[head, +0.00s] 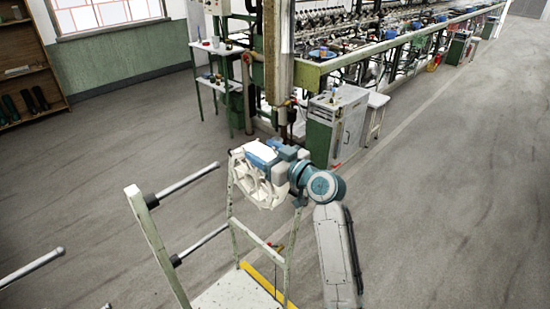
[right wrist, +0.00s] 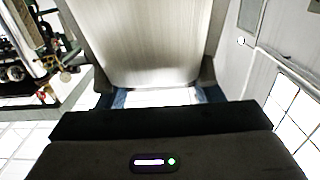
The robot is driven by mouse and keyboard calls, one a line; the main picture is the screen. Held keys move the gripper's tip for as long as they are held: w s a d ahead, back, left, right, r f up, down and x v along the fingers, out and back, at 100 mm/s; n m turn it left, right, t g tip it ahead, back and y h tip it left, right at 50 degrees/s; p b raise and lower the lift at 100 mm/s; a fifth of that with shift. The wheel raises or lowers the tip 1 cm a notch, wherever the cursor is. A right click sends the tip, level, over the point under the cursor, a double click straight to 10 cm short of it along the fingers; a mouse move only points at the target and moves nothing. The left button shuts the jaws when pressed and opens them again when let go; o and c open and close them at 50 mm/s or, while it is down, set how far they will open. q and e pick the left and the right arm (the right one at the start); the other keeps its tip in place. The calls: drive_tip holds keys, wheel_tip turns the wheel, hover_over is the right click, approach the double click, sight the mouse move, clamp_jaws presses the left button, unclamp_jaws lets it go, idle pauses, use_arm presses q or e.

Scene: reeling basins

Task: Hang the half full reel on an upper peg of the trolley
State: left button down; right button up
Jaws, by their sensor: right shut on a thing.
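The reel (head: 262,192), pale with an open spoked frame, hangs in my right gripper (head: 268,158) above the floor, close to the trolley's far frame. In the right wrist view the reel's pale silky band (right wrist: 150,45) fills the space between the two dark fingers, which are shut on it. The trolley (head: 158,248) is a cream frame at lower left. An upper peg (head: 187,180) with a pale tip sticks out near the top of its post, apart from the reel. Another peg (head: 200,245) is lower. My left gripper is out of view.
Another peg end (head: 32,268) shows at far left. The trolley's pale deck (head: 236,292) is at the bottom. A grey-green cabinet (head: 335,125) and the long reeling machine stand behind. The floor on the right is clear.

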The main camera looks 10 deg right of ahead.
drive_tip(key=b+x, duration=0.4)
drive_tip(key=x, duration=0.7)
drive_tip(key=shift+w+a+b, duration=0.35)
drive_tip(key=shift+w+b, duration=0.15)
drive_tip(key=shift+r, duration=0.1)
drive_tip(key=shift+s, duration=0.1)
idle(0.4)
